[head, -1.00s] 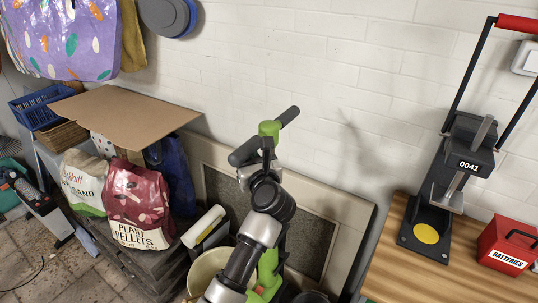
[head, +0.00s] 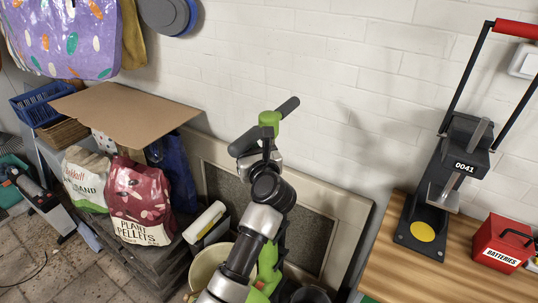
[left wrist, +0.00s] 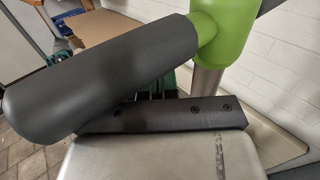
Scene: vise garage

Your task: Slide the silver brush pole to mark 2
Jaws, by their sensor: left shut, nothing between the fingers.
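The silver brush pole (left wrist: 207,80) shows in the left wrist view as a short silver stretch below a green collar (left wrist: 208,30). A dark bar handle (left wrist: 110,75) runs out from this collar to the left. In the head view the green collar (head: 269,119) and the tilted dark handle (head: 288,108) stand above my left gripper (head: 268,147). The gripper is shut and empty, just under the handle and beside the pole. I cannot tell whether it touches them. A lower green part (head: 266,268) shows behind my arm. Most of the pole and any marks are hidden.
A framed panel (head: 345,215) leans against the wall behind. Bags of plant pellets (head: 140,203) and sand (head: 86,180) stand left, near a pale bucket (head: 207,265). A wooden bench (head: 385,270) at right carries a lever device (head: 463,167) and a red batteries box (head: 503,243).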

